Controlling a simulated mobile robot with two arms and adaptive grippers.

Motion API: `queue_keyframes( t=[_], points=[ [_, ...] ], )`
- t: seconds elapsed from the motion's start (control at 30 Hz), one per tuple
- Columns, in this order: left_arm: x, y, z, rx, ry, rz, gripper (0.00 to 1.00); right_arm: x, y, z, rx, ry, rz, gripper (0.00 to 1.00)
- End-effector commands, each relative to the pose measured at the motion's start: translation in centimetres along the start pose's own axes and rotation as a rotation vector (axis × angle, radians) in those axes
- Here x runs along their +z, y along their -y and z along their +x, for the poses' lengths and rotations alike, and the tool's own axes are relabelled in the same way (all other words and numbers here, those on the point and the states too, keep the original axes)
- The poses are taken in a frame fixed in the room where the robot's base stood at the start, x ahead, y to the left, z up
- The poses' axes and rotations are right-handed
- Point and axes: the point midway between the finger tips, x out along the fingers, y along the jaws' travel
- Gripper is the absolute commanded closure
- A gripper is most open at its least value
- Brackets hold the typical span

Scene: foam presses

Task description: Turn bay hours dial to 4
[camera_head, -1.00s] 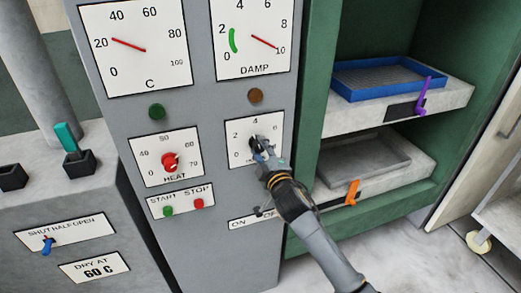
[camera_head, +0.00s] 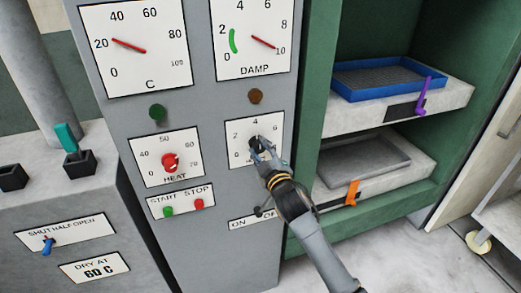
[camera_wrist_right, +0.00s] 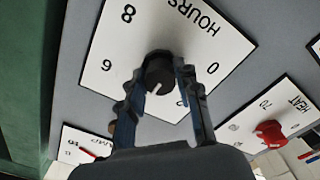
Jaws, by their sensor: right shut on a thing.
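The bay hours dial is a white square plate (camera_head: 236,131) with numerals and a black knob (camera_head: 253,142), low on the grey panel. My right gripper (camera_head: 261,148) is at the knob, its fingers closed around it. In the right wrist view the black knob (camera_wrist_right: 159,70) sits between the two fingertips, in front of the plate (camera_wrist_right: 180,48) marked HOURS. A pale mark on the knob's edge points down towards my palm, roughly to the 4 side; the numerals there are hidden by the gripper. My left gripper is not in view.
A red HEAT knob (camera_head: 170,162) is left of the hours dial. START and STOP buttons (camera_head: 183,202) and an ON/OFF switch (camera_head: 258,212) sit below. To the right, an open green cabinet holds a blue tray (camera_head: 335,83) and a grey tray (camera_head: 325,178).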

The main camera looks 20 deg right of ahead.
Motion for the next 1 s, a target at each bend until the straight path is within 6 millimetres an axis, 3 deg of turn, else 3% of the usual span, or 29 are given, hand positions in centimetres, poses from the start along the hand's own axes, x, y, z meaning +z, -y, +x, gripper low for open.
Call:
queue_keyframes(
  t=[0.07,0.1,0.2,0.57,0.77,1.0],
  points=[
    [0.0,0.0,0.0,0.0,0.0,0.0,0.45,0.1,0.1,0.0,-0.002,0.002,-0.001,0.99],
    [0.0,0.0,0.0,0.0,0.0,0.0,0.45,0.1,0.1,0.0,-0.002,0.002,-0.001,0.6],
    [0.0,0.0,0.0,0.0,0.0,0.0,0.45,0.1,0.1,0.0,-0.001,0.002,-0.001,0.45],
    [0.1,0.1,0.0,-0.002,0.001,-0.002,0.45,0.0,0.0,-0.4,0.0,0.0,-0.002,0.45],
    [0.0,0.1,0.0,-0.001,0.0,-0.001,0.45,0.1,0.1,-3.3,-0.002,0.0,-0.002,0.45],
    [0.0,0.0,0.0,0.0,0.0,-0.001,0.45,0.1,0.2,-8.4,-0.003,0.002,-0.001,0.45]
  ],
)
